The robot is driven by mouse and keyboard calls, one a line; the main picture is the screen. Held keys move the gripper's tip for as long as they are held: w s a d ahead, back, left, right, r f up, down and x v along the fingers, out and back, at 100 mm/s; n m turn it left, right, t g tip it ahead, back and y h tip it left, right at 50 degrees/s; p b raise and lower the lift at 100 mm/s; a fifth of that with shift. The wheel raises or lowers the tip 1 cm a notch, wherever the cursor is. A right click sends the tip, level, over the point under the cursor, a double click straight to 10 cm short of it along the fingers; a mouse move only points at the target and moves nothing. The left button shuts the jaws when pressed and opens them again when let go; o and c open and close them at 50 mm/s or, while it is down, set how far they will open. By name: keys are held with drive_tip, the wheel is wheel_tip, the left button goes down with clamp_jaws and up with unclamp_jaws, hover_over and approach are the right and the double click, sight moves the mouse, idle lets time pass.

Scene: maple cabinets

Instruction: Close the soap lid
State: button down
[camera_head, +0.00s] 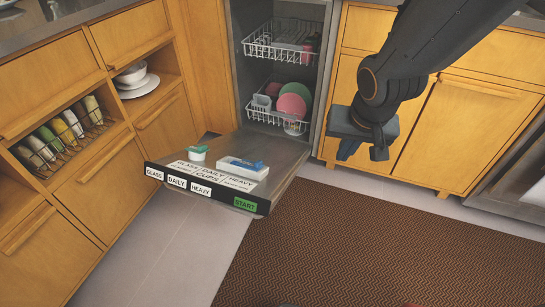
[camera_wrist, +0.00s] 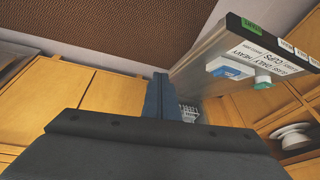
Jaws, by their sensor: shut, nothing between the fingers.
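The soap dispenser (camera_head: 241,169) is a white box with a blue part on top, set in the inner face of the lowered dishwasher door (camera_head: 285,160). In the wrist view the white box with its blue part (camera_wrist: 229,68) shows at the upper right. It is too small to tell how far its lid stands open. My gripper (camera_head: 349,148) is in the air to the right of the door, apart from the dispenser. Its fingers (camera_wrist: 158,95) are together and empty in the wrist view.
A green-topped white cap (camera_head: 197,153) sits beside the dispenser. The upper rack (camera_head: 280,45) and lower rack (camera_head: 270,115) are inside the dishwasher, with dishes. Maple cabinets (camera_head: 480,120) stand behind my arm. A brown rug (camera_head: 370,240) covers open floor in front.

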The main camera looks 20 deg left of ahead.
drive_tip(key=w+a+f+y, duration=0.2)
drive_tip(key=w+a+f, duration=0.1)
drive_tip(key=a+f, duration=0.3)
drive_tip(key=t+y+b, duration=0.1)
drive_tip(key=y+b, duration=0.1)
drive_tip(key=b, duration=0.2)
approach(263, 165)
drive_tip(key=shift+m, duration=0.4)
drive_tip(key=f, duration=0.1)
drive_tip(key=d+f, duration=0.2)
drive_tip(key=shift+w+d+f, duration=0.1)
drive_tip(key=shift+w+f, duration=0.3)
drive_tip(key=shift+w+a+b, duration=0.15)
drive_tip(key=shift+a+b, duration=0.15)
drive_tip(key=shift+a, duration=1.8)
drive_tip(key=shift+w, duration=0.15)
